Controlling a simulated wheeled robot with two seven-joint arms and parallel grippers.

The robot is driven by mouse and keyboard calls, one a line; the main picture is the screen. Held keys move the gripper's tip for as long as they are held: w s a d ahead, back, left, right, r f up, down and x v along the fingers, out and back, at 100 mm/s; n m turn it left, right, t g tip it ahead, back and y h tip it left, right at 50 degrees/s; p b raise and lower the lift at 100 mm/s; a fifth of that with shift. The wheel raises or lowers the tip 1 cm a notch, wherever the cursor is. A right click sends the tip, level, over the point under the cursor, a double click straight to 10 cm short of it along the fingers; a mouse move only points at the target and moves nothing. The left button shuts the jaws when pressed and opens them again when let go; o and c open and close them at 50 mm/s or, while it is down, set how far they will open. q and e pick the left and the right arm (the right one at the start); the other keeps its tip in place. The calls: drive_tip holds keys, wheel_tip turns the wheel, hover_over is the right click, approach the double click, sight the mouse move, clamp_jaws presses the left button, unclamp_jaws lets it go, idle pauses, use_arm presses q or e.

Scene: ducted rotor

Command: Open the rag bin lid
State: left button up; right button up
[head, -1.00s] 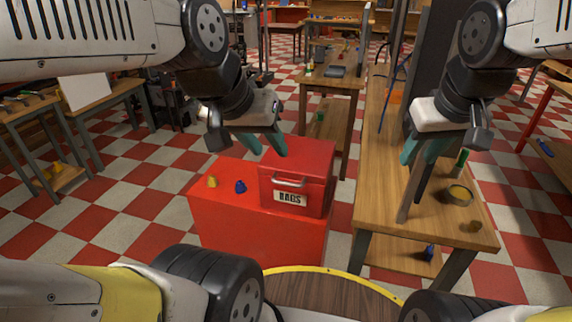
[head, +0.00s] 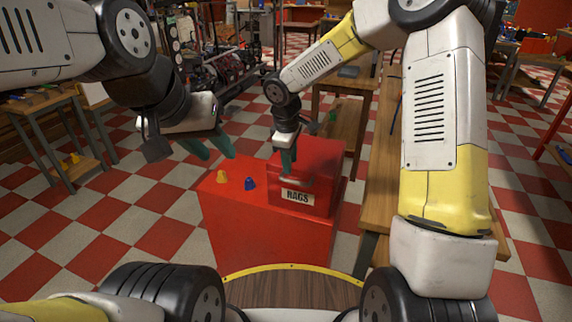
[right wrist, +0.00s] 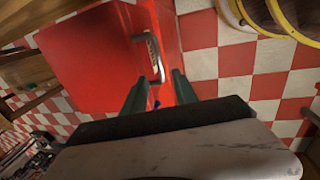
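The rag bin (head: 317,204) is a red box with a white RAGS label, standing on a red cabinet. Its lid (head: 320,155) looks shut. The lid's metal handle (right wrist: 150,55) shows in the right wrist view just beyond my right fingertips; in the head view the gripper partly hides it. My right gripper (head: 286,164) points down at the front of the lid. Its green fingers (right wrist: 160,78) are apart with nothing visibly held; I cannot tell whether they touch the handle. My left gripper (head: 219,155) is open and empty, left of the bin and above the cabinet's back left.
A yellow object (head: 222,177) and a blue object (head: 250,184) sit on the red cabinet (head: 262,235) left of the bin. A wooden bench (head: 378,165) stands close on the right. Checkered floor is open to the left.

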sight(292, 181)
drive_tip(key=f, duration=0.2)
drive_tip(key=w+f, duration=0.1)
drive_tip(key=f, duration=0.4)
drive_tip(key=shift+w+d, duration=0.15)
drive_tip(key=shift+d, duration=0.1)
drive_tip(key=shift+c, duration=0.4)
clamp_jaws()
idle(0.8)
